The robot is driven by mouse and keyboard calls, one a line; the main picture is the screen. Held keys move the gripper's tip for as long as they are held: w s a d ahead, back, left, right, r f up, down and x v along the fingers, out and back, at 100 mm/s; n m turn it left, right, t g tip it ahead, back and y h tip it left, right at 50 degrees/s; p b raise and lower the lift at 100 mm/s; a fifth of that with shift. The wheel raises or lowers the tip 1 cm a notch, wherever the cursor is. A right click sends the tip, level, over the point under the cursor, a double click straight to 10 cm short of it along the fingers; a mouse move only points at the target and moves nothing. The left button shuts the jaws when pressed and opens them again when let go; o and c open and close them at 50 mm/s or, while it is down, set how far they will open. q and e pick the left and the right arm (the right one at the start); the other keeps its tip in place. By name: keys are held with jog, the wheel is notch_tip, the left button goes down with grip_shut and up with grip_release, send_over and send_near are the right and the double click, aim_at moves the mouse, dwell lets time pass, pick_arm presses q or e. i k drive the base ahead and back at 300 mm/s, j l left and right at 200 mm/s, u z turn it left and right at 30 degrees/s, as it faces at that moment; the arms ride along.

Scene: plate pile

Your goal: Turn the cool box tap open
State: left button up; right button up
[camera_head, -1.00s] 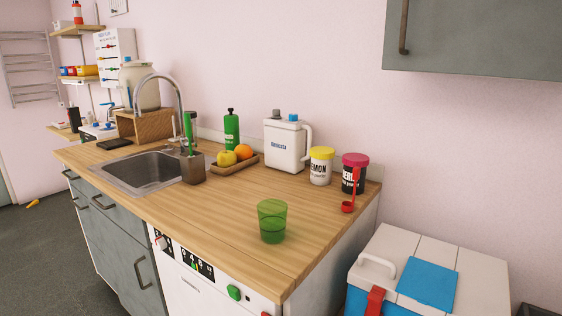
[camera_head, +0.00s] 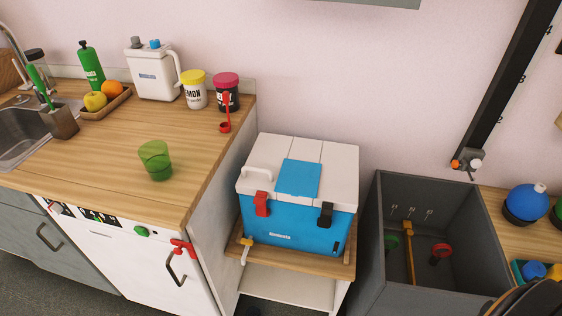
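The cool box (camera_head: 290,234) is blue with a white lid (camera_head: 262,153) and a blue lid panel. It stands on a wooden-topped shelf unit in the middle of the head view. Its lid is down, with a red latch and a black latch at the front. A small tap (camera_head: 246,243), yellowish with a pale spout, shows at its lower left front corner. The tap is too small to tell how its handle is turned. Neither of my grippers is in view.
A wooden counter (camera_head: 105,150) with a green cup (camera_head: 155,161) and tubs is to the left. A white appliance (camera_head: 125,262) with a red handle fitting is below it. A deep grey bin (camera_head: 480,222) stands close on the right, with dark rounded things (camera_head: 530,300) at the bottom right.

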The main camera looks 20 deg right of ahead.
aim_at(248, 242)
jog(key=k+l, duration=0.15)
jog(key=l, duration=0.3)
jog(key=k+l+z, duration=0.1)
jog(key=l, duration=0.3)
jog(key=k+l+z, duration=0.1)
jog(key=l, duration=0.35)
